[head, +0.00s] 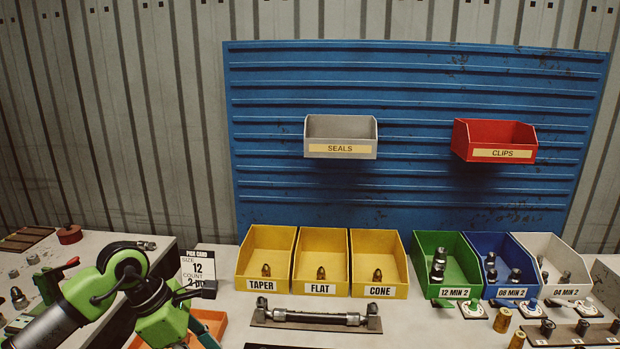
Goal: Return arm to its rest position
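My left arm reaches in from the lower left, with green and black links. Its gripper (185,335) is at the bottom edge of the head view, partly cut off, over the bench near an orange tray (215,320). The fingertips are not clear, so I cannot tell if it is open or shut, or whether it holds anything. A dark hose-like piece with a metal end (146,245) shows just behind the arm; I cannot tell what it rests on. My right gripper is not in view.
Yellow bins TAPER (265,287), FLAT (320,288) and CONE (385,291) stand beside green (453,292), blue (510,292) and white (565,292) bins. A hose assembly (318,318) lies in front. SEALS (340,150) and CLIPS (500,153) bins hang on the blue panel (420,85).

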